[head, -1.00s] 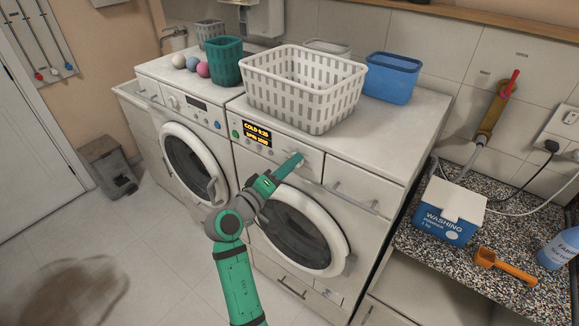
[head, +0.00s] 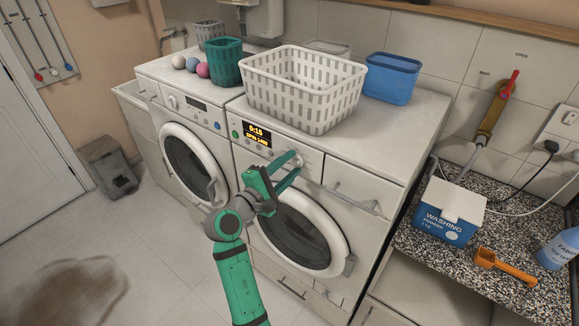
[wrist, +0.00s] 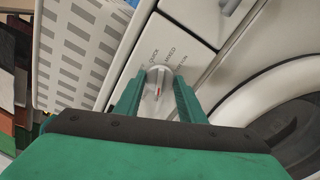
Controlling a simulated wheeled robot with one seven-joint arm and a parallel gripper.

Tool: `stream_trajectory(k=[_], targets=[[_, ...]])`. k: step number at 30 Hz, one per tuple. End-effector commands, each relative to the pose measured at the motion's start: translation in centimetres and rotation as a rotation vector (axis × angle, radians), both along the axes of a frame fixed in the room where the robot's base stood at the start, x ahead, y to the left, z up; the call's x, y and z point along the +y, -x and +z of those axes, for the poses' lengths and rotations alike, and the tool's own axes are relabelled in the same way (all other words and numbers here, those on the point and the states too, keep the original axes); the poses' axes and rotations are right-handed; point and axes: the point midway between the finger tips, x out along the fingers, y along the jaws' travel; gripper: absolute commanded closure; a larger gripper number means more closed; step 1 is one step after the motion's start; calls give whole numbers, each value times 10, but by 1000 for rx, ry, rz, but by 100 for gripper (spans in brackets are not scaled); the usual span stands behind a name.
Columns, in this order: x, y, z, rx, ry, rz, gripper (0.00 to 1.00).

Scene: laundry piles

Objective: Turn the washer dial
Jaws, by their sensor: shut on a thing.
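The washer dial (wrist: 158,79) is a round silver-grey knob with a red mark, on the front panel of the right-hand washer (head: 322,200). In the head view the dial (head: 299,159) is partly hidden by my gripper (head: 292,167). My gripper (wrist: 160,88) is shut on the dial, with one green finger on each side of it in the wrist view. The red mark points toward the bottom of the wrist view. Printed labels, one reading QUICK, surround the dial. The display (head: 257,134) left of the dial shows 0:15 in yellow.
A white slotted basket (head: 302,88) and a blue tub (head: 390,78) stand on the washer. A second washer (head: 184,150) is at left. A speckled counter at right (head: 440,265) holds a washing powder box (head: 449,212) and an orange scoop (head: 505,266). The floor at left is open.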

Motion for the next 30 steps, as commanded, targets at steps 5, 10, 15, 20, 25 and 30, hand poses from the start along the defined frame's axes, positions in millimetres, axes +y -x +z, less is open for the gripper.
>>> stream_trajectory(k=[5, 10, 15, 20, 25, 30], targets=[[0, 0, -1, 55, 61, 0, 86], [0, 0, -1, 85, 96, 0, 86], [1, 0, -1, 97, 109, 0, 86], [0, 0, -1, 99, 111, 0, 86], [1, 0, -1, 98, 111, 0, 86], [0, 0, -1, 98, 110, 0, 46]])
